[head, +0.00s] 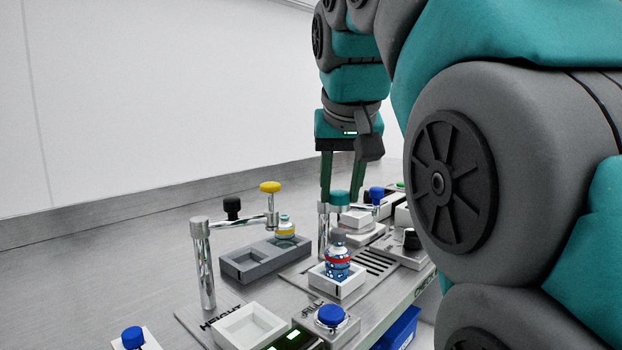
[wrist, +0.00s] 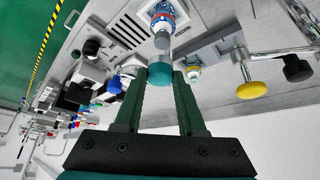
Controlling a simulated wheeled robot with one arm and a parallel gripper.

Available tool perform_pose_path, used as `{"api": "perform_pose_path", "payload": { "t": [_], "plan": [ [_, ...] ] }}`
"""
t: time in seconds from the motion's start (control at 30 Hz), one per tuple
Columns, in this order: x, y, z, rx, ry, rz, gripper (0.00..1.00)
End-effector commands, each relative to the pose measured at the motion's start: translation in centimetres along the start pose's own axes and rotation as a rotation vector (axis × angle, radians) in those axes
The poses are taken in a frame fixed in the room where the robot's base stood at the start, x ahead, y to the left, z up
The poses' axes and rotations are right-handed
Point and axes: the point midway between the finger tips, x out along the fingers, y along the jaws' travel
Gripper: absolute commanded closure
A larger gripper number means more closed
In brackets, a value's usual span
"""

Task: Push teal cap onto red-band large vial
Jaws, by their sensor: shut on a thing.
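The red-band large vial (head: 337,265) stands upright in a small white holder (head: 345,288). A grey piece (head: 338,236) sits on its top. The vial also shows at the top of the wrist view (wrist: 168,14). The teal cap (head: 340,197) is above the vial and apart from it. My gripper (head: 341,192) points down and is shut on the teal cap, with a finger on each side. In the wrist view the teal cap (wrist: 160,75) shows between the fingertips of my gripper (wrist: 161,80).
Another post (head: 204,265) carries an arm with a yellow knob (head: 270,187). A yellow-marked vial (head: 285,228) stands in a grey block (head: 250,264). A blue button (head: 331,315) is in front.

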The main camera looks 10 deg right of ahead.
Motion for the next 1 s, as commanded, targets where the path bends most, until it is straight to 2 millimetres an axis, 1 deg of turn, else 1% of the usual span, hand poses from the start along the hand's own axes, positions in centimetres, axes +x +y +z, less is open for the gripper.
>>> {"api": "perform_pose_path", "payload": {
  "t": [0.1, 0.6, 1.0],
  "plan": [
    [1.0, 0.0, 0.6, 0.0, 0.0, 0.0, 1.0],
    [3.7, 0.0, 2.2, 0.0, 0.001, 0.0, 1.0],
    [3.9, 0.0, 2.3, 0.0, 0.002, 0.0, 1.0]
  ]
}}
